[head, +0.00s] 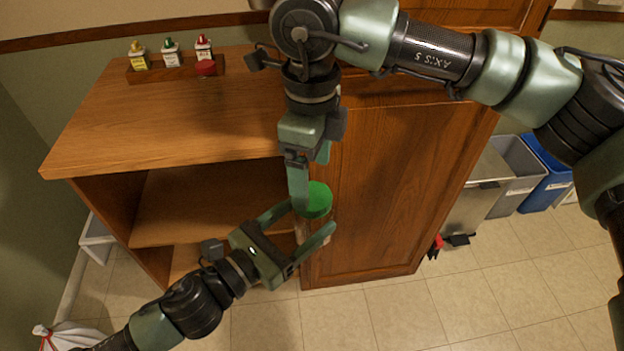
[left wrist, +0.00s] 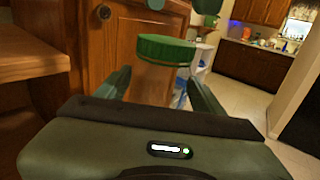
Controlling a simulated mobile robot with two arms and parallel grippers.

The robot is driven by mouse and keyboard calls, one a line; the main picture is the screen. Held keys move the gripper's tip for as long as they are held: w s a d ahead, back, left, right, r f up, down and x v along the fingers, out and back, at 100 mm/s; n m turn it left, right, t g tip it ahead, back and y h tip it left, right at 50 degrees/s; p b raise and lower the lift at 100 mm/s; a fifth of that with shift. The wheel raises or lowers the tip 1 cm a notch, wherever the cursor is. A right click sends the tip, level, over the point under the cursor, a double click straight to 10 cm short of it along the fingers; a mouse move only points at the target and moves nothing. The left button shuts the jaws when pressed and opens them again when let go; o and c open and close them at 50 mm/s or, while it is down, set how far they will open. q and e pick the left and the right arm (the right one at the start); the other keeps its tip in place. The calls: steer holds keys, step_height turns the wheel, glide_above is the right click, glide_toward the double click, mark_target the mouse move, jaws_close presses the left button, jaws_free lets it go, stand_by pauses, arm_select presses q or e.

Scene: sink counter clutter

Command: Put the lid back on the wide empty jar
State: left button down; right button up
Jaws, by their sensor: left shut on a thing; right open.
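My left gripper (head: 313,217) is shut on a clear, wide jar (left wrist: 152,84) and holds it in the air in front of the wooden cabinet. The jar looks empty and roughly upright in the left wrist view. A green lid (head: 318,199) sits on the jar's mouth; it also shows in the left wrist view (left wrist: 166,49) and looks level there. My right gripper (head: 311,184) is open, pointing down just above and beside the lid. Its fingertips show at the top of the left wrist view, apart and above the lid. The fingers hide part of the jar in the head view.
Grey and blue bins (head: 548,168) stand at the right. The counter's middle is clear.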

mark_target(312, 195)
steer(key=shift+c, duration=0.3)
step_height(312, 195, up, 4)
steer(key=n, duration=0.5)
steer(key=shift+f+n, duration=0.25)
steer(key=shift+n, duration=0.05)
steer(key=shift+f, duration=0.1)
steer(key=shift+f, duration=3.95)
steer(key=shift+c, duration=0.4)
steer(key=c, duration=1.4)
steer(key=o, duration=1.6)
steer(key=shift+o, duration=0.2)
